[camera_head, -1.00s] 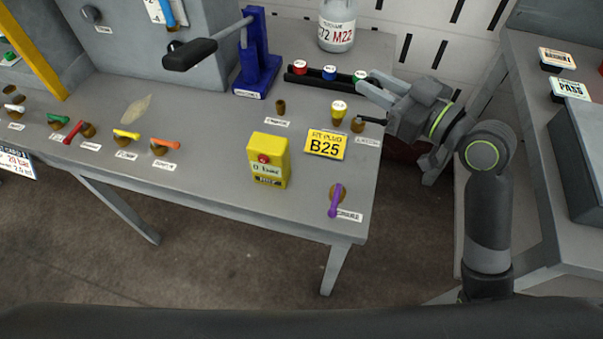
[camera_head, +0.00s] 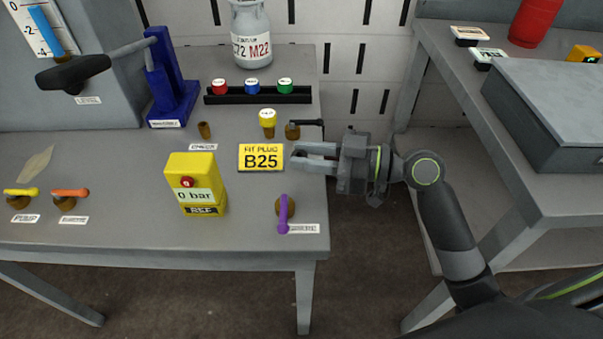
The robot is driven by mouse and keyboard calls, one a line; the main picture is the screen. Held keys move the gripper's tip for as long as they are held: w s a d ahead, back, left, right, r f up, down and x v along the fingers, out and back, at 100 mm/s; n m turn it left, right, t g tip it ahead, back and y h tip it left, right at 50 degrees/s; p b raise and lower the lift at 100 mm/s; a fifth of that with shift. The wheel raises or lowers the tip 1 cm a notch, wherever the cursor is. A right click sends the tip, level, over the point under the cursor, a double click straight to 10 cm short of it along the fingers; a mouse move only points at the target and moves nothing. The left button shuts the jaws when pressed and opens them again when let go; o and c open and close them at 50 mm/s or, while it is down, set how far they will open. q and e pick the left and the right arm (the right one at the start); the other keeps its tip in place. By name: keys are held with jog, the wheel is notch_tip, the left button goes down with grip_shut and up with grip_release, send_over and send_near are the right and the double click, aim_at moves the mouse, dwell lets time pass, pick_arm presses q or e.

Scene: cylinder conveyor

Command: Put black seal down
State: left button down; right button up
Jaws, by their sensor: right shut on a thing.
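My right gripper (camera_head: 297,158) is at the bench's right edge, just right of the yellow B25 sign (camera_head: 261,157) and below the black-handled valve (camera_head: 293,131). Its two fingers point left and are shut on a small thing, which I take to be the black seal. The seal itself is too small or too hidden between the fingers to make out. I cannot tell whether the fingers touch the bench top. My left gripper is not in view.
A second bench (camera_head: 455,112) with a grey case (camera_head: 555,110) stands right.

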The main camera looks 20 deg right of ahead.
aim_at(308, 180)
jog(key=shift+f+b, duration=0.35)
jog(key=shift+f, duration=1.9)
jog(key=shift+f, duration=0.15)
jog(key=o, duration=1)
jog(key=shift+c, duration=0.2)
